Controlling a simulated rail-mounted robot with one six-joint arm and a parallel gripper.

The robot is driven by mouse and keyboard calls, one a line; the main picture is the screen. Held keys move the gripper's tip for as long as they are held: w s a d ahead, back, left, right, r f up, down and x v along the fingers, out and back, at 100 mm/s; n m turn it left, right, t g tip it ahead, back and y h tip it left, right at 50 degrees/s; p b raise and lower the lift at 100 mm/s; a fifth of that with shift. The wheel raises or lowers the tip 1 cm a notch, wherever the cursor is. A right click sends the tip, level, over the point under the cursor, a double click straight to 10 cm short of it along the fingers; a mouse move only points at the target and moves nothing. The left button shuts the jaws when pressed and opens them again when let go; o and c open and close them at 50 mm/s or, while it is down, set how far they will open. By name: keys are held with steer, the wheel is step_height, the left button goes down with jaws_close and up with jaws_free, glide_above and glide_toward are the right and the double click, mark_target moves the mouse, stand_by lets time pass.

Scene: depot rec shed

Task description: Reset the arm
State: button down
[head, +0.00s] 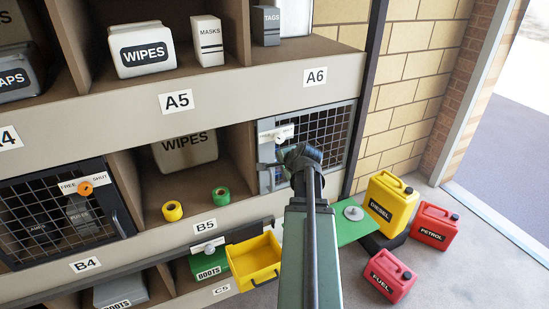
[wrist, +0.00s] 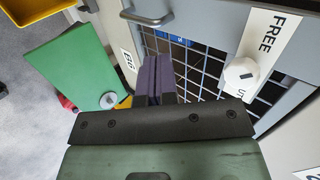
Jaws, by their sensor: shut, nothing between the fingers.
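My gripper (wrist: 157,68) shows in the wrist view as two dark purple fingers pressed together, with nothing between them. The fingers are in front of the mesh door (wrist: 200,62) of bay B6, near its handle (wrist: 147,17); whether they touch it I cannot tell. The door looks closed. Its FREE/SHUT plate (wrist: 268,38) and white knob (wrist: 241,73) are right of the fingers. In the head view my arm reaches up to this mesh door (head: 336,132) and hides the fingertips.
A yellow open bin (head: 255,262) juts out below B5, left of my arm. A yellow diesel can (head: 391,203) and red cans (head: 434,226) (head: 388,275) stand on the floor. The shelf front (head: 225,95) runs above.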

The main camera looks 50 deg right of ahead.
steer(key=v, duration=0.3)
steer(key=shift+p, duration=0.35)
steer(key=shift+f, duration=0.1)
steer(key=a+f+n+g+y, duration=0.1)
steer(key=a+f+n+g, duration=0.1)
steer(key=a+n, duration=0.5)
steer(key=w+a+f+n+g+y+b, duration=0.1)
steer(key=a+f+n+g, duration=0.2)
steer(key=a, duration=1.7)
steer(key=a+f+n+g+b, duration=0.1)
steer(key=a+n+g, duration=0.3)
steer(key=a+n, duration=0.7)
steer(key=a+f, duration=0.1)
steer(key=a, duration=0.2)
steer(key=shift+w+a+f+n+y, duration=0.2)
steer(key=shift+n+y, duration=0.1)
steer(key=shift+y, duration=0.1)
